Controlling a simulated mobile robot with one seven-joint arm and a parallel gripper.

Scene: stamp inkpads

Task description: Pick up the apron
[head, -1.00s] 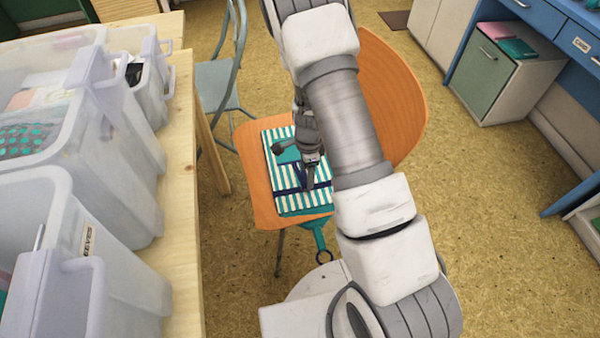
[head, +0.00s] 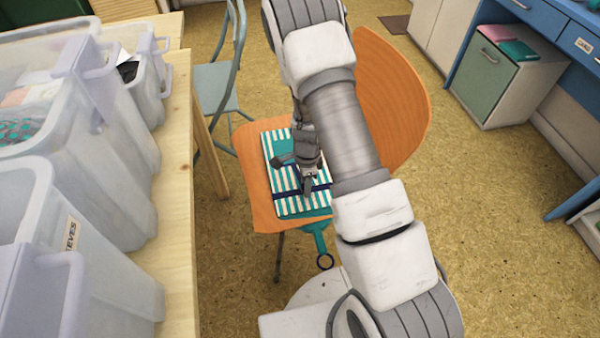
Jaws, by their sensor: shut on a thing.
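The apron (head: 285,206) is folded flat, with teal and white stripes and a dark blue band. It lies on the seat of an orange wooden chair (head: 252,172). My gripper (head: 308,190) points down at the right part of the apron, at the dark band, and is shut on the apron. My arm hides the right side of the apron and part of the chair.
A wooden table (head: 182,200) with several translucent bins (head: 105,215) stands close on the left. A grey-blue chair (head: 215,88) is behind. A blue desk (head: 560,60) and a cabinet (head: 490,85) stand at the right. Floor (head: 490,220) on the right is clear.

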